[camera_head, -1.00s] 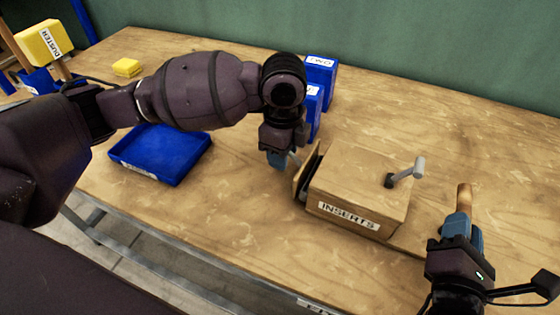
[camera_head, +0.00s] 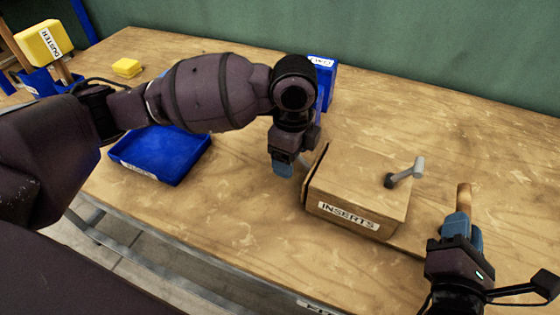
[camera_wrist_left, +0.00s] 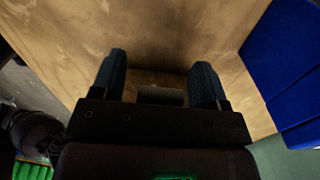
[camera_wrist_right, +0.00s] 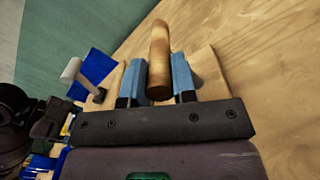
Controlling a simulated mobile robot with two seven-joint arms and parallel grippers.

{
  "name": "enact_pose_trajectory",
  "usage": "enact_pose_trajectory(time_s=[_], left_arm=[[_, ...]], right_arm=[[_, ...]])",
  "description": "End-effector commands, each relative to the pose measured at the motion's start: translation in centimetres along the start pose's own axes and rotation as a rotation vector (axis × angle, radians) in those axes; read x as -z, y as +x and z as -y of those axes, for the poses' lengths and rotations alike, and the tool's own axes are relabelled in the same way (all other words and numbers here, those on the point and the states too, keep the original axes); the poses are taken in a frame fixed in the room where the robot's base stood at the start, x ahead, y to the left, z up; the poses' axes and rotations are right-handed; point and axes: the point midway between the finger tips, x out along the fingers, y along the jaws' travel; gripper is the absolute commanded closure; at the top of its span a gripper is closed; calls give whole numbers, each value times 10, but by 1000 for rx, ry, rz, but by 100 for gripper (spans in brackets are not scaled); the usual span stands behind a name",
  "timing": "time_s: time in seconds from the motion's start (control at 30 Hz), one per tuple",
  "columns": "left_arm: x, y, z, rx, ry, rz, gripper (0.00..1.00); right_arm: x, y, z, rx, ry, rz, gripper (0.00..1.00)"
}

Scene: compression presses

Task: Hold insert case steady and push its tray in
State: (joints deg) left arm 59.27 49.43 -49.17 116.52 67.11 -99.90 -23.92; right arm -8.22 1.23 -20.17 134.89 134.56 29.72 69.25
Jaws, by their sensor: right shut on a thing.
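The insert case (camera_head: 355,185) is a wooden box with an INSERTS label on its front and a grey crank-like lever on top. Its tray front (camera_head: 316,172) at the left end sits almost flush with the case. My left gripper (camera_head: 283,168) is just left of that end, fingers down. In the left wrist view its fingers (camera_wrist_left: 160,80) are apart, with a small grey piece between them near the palm. My right gripper (camera_head: 462,225) is shut on a round wooden handle (camera_head: 464,197) right of the case; whether it joins the case is unclear.
A blue tray (camera_head: 160,155) lies on the workbench (camera_head: 240,215) at left. A labelled blue bin (camera_head: 323,80) stands behind my left gripper. A yellow block (camera_head: 127,67) lies at the back left. The bench right of the case is largely clear.

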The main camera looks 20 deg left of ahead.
Motion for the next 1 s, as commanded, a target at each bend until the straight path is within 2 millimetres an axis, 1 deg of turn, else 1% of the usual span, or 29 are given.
enact_pose_trajectory(time_s=[0.23,0.37,0.47,0.7,0.8,0.9,1.0], left_arm=[[-1,-1,0,-1,-1,1,32],[-1,-11,1,1,-1,1,32],[-1,-25,1,2,-1,1,32],[0,-72,1,3,-1,0,32],[0,-90,1,2,0,1,32],[0,-103,0,2,0,1,32],[0,-112,0,1,-1,1,32]], right_arm=[[0,0,0,0,1,-1,100],[0,0,0,0,1,-1,100],[0,0,0,0,1,-1,100],[0,0,0,0,1,-1,100],[0,0,0,0,0,-1,100],[0,0,0,1,0,-1,100],[0,0,0,1,0,-1,100]])
